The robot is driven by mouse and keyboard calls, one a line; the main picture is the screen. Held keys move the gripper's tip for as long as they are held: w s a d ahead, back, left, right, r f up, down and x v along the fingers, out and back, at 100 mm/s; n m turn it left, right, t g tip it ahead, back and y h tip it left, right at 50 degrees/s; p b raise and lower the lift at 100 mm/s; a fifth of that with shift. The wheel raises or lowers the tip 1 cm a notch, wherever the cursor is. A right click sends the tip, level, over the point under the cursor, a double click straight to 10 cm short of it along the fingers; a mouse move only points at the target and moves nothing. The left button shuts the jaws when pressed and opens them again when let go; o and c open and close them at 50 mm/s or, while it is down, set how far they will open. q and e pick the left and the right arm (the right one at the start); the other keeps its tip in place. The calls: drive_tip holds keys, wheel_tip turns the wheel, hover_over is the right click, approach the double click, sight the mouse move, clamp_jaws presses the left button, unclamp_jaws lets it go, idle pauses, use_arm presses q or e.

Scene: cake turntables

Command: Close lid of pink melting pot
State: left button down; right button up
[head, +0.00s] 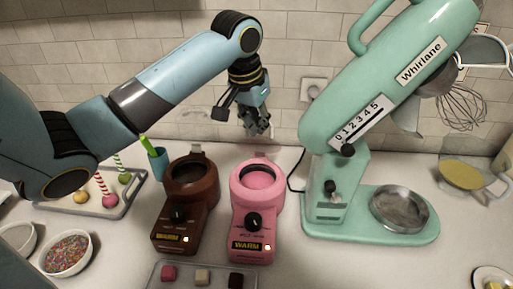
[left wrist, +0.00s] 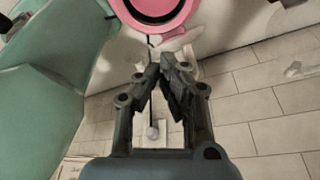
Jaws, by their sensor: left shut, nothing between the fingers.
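The pink melting pot (head: 243,220) stands on the counter, right of the brown one, with its round pink well showing from above. A small pale tab (head: 261,156) sticks up at its back rim; I cannot clearly make out the lid itself. In the left wrist view the pot's pink rim (left wrist: 182,18) shows at the top edge, with a pale piece (left wrist: 178,42) beside it. My left gripper (head: 262,130) is shut and empty, pointing down above and behind the pot. It also shows in the left wrist view (left wrist: 163,64). My right gripper is not in view.
The brown melting pot (head: 176,217) stands close on the left. The green stand mixer (head: 328,200) rises close on the right. A tray with sweets (head: 201,275) lies in front. The tiled wall (head: 150,60) is behind, with a wall socket (head: 313,90).

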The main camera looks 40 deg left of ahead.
use_arm(q)
drive_tip(key=shift+s+d+f, duration=0.45)
drive_tip(key=shift+s+d, duration=0.2)
drive_tip(key=shift+s, duration=0.15)
drive_tip(key=shift+s+d+f, duration=0.6)
drive_tip(key=shift+s+f, duration=0.15)
drive_tip(key=shift+f, duration=0.1)
drive_tip(key=shift+s+d+f, duration=0.3)
drive_tip(key=shift+f, duration=0.2)
drive_tip(key=shift+s+d+f, duration=0.25)
drive_tip(key=shift+s+f, duration=0.05)
drive_tip(key=shift+f, duration=0.2)
drive_tip(key=d+v, duration=0.1)
drive_tip(key=v, duration=0.7)
drive_tip(key=shift+d, duration=0.25)
